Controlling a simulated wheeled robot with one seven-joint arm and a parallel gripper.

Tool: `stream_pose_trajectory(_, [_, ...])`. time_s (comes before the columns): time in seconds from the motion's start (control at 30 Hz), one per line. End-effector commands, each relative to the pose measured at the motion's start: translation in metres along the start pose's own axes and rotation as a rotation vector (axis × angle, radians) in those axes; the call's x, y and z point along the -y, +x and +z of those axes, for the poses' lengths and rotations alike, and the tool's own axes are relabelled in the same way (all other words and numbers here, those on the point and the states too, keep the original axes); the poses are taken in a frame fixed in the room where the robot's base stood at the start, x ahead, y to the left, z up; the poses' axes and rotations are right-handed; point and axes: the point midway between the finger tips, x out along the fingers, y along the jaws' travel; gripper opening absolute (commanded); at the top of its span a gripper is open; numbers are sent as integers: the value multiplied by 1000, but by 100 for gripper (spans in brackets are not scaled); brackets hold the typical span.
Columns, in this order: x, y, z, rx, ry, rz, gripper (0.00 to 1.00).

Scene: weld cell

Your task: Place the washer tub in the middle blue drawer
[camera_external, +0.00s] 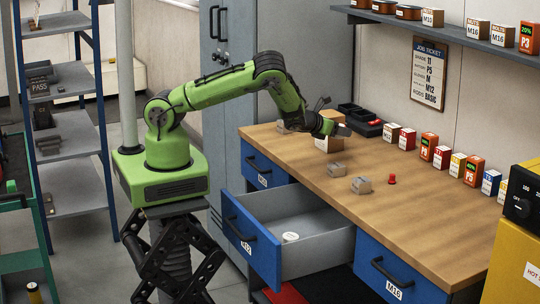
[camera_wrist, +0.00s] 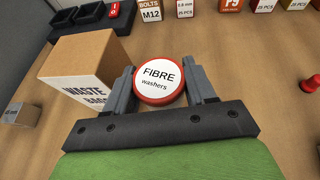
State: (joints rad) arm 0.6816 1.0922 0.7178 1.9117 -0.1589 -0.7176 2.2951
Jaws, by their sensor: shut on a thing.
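A round tub (camera_wrist: 160,82) with a red rim and a white lid reading "FIBRE washers" sits between my gripper's fingers in the wrist view. My gripper (camera_wrist: 150,92) is shut on it. In the external view my gripper (camera_external: 338,129) is above the back part of the bench; the tub cannot be made out there. The middle blue drawer (camera_external: 250,243) is pulled open at the bench front, below and left of my gripper. A small round white-topped thing (camera_external: 290,237) lies inside it. The left blue drawer (camera_external: 262,172) and right blue drawer (camera_external: 398,278) are shut.
A cardboard waste bags box (camera_wrist: 88,65) stands close left of my gripper. Grey blocks (camera_external: 361,185) and a red knob-like piece (camera_external: 392,179) are on the bench (camera_external: 420,220). Several small boxes (camera_external: 428,146) line the back, beside black bins (camera_external: 360,119). The bench front is mostly clear.

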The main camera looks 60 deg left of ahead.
Motion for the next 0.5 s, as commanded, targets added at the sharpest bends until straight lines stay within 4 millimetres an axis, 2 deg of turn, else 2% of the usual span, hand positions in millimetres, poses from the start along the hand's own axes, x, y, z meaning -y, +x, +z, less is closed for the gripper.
stream_pose_trajectory(0.03, [1, 2, 12, 5, 7, -25, 25])
stream_pose_trajectory(0.1, [3, 5, 19, 3, 21, -55, 25])
stream_pose_trajectory(0.2, [6, 9, 20, -1, 33, -78, 25])
stream_pose_trajectory(0.4, [6, 26, -25, -6, 37, -81, 25])
stream_pose_trajectory(0.5, [7, 32, -36, -3, 35, -82, 25])
